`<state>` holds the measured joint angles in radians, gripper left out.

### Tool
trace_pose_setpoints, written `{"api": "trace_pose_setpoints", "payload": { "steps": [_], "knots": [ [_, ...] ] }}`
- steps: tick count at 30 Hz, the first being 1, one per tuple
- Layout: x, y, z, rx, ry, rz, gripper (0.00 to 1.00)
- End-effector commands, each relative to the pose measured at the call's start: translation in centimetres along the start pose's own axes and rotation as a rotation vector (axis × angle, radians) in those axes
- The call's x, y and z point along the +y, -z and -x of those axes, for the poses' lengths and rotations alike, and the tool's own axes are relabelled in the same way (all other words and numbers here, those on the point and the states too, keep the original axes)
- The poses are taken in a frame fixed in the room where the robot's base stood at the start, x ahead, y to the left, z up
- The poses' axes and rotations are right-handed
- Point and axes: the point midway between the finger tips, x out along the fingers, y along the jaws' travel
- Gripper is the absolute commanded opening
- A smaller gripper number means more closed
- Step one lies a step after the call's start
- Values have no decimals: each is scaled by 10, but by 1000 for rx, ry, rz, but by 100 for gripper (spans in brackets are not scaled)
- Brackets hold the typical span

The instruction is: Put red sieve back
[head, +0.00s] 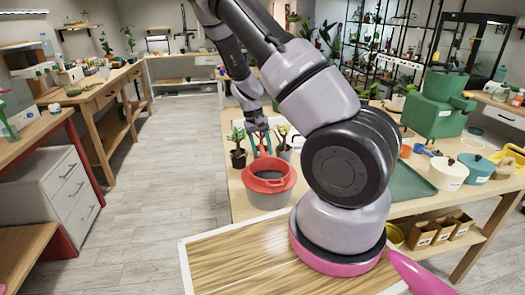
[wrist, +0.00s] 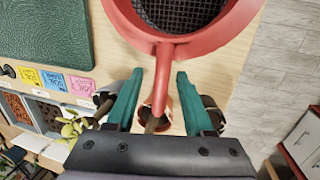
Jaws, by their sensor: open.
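The red sieve (head: 268,178) sits over a grey tub (head: 268,199) near the table's left front corner in the head view. Its round rim and dark mesh (wrist: 180,12) fill the top of the wrist view, and its red handle points toward my gripper (wrist: 158,84). My gripper, with teal fingers, also shows just behind the sieve in the head view (head: 261,148). It is open, with one finger on each side of the handle. A gap shows on both sides in the wrist view; contact is not visible.
Small potted plants (head: 238,152) (head: 283,138) stand close on both sides of my gripper. A green mat (head: 410,183), white pot (head: 447,174) and teal pot (head: 477,168) are to the right. Labelled soil bins (wrist: 45,115) show left in the wrist view. Floor (head: 150,200) is clear at left.

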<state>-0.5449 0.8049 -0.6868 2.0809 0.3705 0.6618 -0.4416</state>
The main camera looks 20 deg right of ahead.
Motion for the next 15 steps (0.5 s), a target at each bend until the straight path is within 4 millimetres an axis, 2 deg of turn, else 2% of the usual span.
{"api": "trace_pose_setpoints", "payload": {
  "steps": [5, 15],
  "knots": [
    [1, 0, 25, 4, 3, 3, 53],
    [1, 0, 99, 5, 3, 2, 53]
  ]
}}
